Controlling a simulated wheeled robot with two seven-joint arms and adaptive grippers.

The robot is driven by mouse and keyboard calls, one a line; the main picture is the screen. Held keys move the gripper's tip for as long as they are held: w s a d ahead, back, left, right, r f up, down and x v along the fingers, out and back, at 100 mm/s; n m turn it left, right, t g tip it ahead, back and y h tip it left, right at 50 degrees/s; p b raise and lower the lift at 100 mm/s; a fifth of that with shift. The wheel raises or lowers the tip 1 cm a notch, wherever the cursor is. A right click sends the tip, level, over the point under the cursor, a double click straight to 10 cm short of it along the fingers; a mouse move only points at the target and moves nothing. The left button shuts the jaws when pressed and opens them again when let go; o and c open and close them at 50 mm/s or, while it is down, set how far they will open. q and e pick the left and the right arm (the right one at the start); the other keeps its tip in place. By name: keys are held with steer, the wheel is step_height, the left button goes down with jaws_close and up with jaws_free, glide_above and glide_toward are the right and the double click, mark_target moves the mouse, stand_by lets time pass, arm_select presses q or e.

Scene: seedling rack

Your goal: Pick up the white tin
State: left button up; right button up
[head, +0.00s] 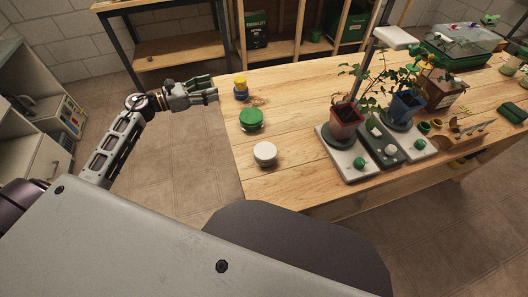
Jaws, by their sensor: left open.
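The white tin (265,153) is a small round tin with a pale lid. It stands on the wooden table (283,185) near the table's left front corner. My left gripper (214,89) is open and empty at the table's left edge, above and left of the tin in the picture. It is well apart from the tin. My right gripper does not show.
A green-lidded tin (251,119) stands just behind the white tin. Potted plants on a base (343,160) fill the table's middle. The wood around the white tin is clear.

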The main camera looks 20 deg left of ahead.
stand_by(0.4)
arm_select(q)
steer(key=o, duration=0.5)
steer(key=shift+r, duration=0.15)
steer(key=shift+o, duration=0.5)
steer(key=shift+w+a+r, duration=0.1)
steer(key=shift+w+r, duration=0.1)
steer(key=shift+r, duration=0.15)
steer(key=shift+w+r+m, duration=0.1)
steer(key=shift+r+m, duration=0.05)
steer(key=shift+m, duration=0.15)
